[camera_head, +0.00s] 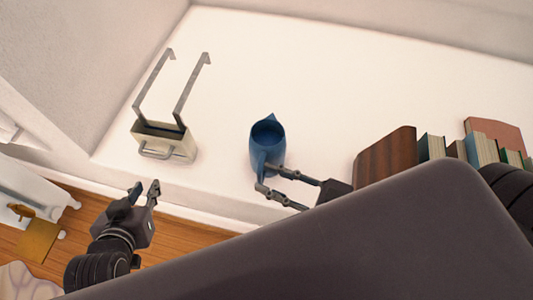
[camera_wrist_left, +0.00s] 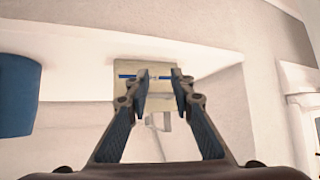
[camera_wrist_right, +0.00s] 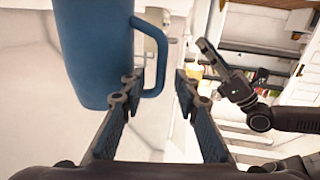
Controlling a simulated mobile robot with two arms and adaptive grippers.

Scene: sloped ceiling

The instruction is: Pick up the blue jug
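The blue jug (camera_head: 267,136) stands upright on the white ledge in the head view, its handle facing the front. My right gripper (camera_head: 266,178) is open at the jug's front, with its fingertips by the handle. In the right wrist view the jug (camera_wrist_right: 95,50) fills the upper left, and its handle (camera_wrist_right: 160,62) shows beyond the gap between the open fingers (camera_wrist_right: 158,82); contact cannot be told. The jug (camera_wrist_left: 18,95) also shows at the left edge of the left wrist view. My left gripper (camera_head: 146,190) is open and empty, in front of the ledge.
A cream box with metal hooks (camera_head: 165,143) stands on the ledge (camera_head: 330,90) left of the jug. A row of books (camera_head: 432,147) with a brown end piece (camera_head: 385,153) stands to the right. The ledge behind the jug is clear. White furniture (camera_head: 30,190) stands at lower left.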

